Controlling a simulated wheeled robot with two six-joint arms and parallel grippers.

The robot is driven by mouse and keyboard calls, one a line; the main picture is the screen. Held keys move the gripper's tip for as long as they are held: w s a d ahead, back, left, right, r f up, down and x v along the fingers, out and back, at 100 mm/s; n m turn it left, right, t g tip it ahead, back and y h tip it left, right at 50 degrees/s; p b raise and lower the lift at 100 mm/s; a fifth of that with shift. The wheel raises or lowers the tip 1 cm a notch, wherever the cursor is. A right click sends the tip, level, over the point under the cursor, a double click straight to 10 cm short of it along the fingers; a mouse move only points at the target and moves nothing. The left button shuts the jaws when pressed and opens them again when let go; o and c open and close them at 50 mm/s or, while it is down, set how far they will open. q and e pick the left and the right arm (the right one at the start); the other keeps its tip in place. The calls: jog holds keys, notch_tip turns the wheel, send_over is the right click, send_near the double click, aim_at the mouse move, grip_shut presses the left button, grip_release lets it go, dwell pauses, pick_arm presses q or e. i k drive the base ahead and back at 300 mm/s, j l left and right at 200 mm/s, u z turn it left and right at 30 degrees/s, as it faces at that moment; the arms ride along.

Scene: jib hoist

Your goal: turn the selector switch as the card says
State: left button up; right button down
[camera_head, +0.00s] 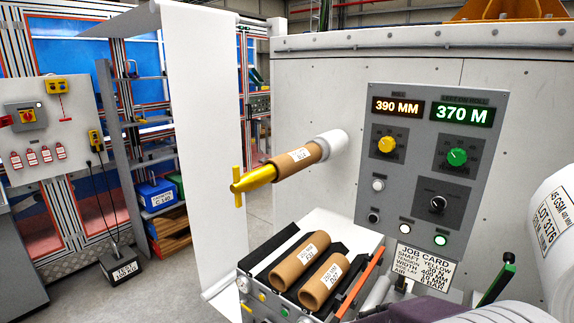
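A grey control panel (415,100) is on the pale machine wall. It carries a yellow knob (387,145), a green knob (457,157) and a black selector switch (438,204) on a dark plate. The switch's labels and pointing direction are too small to tell. The job card (423,265) stands below the panel. It reads "SHAFT YELLOW", a line with 50 N, a width that looks like 400 MM, 10 MM and "AIR" with a BAR value; some of its text is unclear.
A yellow-tipped shaft (258,178) with a cardboard core (298,160) juts from the wall. Two cores (323,280) lie on a tray below it. A white paper roll (556,235) stands at the right. A green-black handle (496,280) is beside the card. Displays (463,113) read 390 MM and 370 M.

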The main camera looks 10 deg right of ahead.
aim_at(439, 203)
jog(key=z, duration=1.3)
